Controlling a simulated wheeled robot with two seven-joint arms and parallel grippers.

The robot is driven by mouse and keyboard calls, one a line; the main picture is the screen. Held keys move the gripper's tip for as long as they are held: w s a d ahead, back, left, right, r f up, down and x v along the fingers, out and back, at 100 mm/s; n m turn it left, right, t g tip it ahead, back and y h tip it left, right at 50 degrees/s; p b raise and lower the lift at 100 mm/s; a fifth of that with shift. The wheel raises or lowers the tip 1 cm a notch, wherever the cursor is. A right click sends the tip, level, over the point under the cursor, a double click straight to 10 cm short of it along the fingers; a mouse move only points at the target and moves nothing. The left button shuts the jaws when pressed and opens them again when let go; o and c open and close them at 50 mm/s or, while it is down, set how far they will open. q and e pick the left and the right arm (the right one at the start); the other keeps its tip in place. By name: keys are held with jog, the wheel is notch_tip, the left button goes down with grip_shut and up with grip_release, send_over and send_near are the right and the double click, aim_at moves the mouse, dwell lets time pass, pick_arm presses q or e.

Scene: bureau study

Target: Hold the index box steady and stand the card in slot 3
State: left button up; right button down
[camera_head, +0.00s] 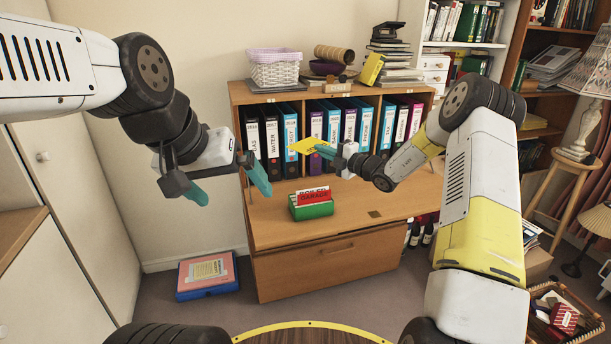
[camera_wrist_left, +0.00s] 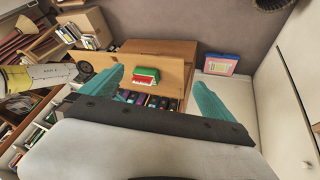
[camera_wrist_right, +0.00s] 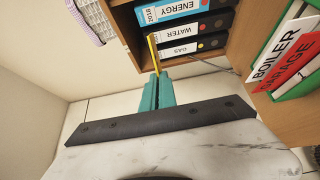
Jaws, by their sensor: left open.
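The green index box (camera_head: 313,211) sits on the bureau's desk surface, with a white BOILER card (camera_wrist_right: 283,46) and a red GARAGE card (camera_head: 314,197) standing in it. The box also shows in the left wrist view (camera_wrist_left: 144,80). My left gripper (camera_head: 228,186) is open and empty, left of the box and above it, apart from it. My right gripper (camera_head: 328,151) is shut on a yellow card (camera_head: 304,146), held above and behind the box. In the right wrist view the card (camera_wrist_right: 153,52) shows nearly edge-on. I cannot make out the slot numbers.
A row of binders (camera_head: 348,125) fills the bureau shelf behind the box. A white basket (camera_head: 275,70) and other items stand on top. The desk surface (camera_head: 270,225) around the box is clear. A blue and pink box (camera_head: 207,273) lies on the floor at left.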

pick_arm(q)
jog(key=w+d+f+n+g+h, duration=0.15)
jog(key=w+n, duration=0.25)
jog(key=w, duration=0.5)
jog(key=w+d+f+n+g+h, duration=0.1)
jog(key=w+d+f+n+h, duration=0.15)
jog(key=w, duration=0.65)
jog(key=w+d+f+n+g+h, duration=0.1)
jog(key=w+f+n+h, duration=0.15)
jog(key=w+n, duration=0.45)
jog(key=w+f+n+h, duration=0.2)
jog(key=w+f, duration=0.7)
jog(key=w, duration=0.2)
jog(key=n+t+h, duration=0.2)
jog(key=n, duration=0.4)
send_near(311, 201)
jog(key=shift+w+a+f, duration=0.15)
jog(key=shift+w+a, duration=0.25)
jog(key=shift+w, duration=0.15)
jog(key=shift+w+a+f, duration=0.2)
jog(key=shift+w+a, duration=0.15)
jog(key=shift+w, duration=0.2)
jog(key=shift+w+d+f, duration=0.1)
jog(key=shift+f, duration=0.1)
jog(key=x, duration=1.1)
jog(key=shift+d+f, duration=0.2)
jog(key=c, duration=1.9)
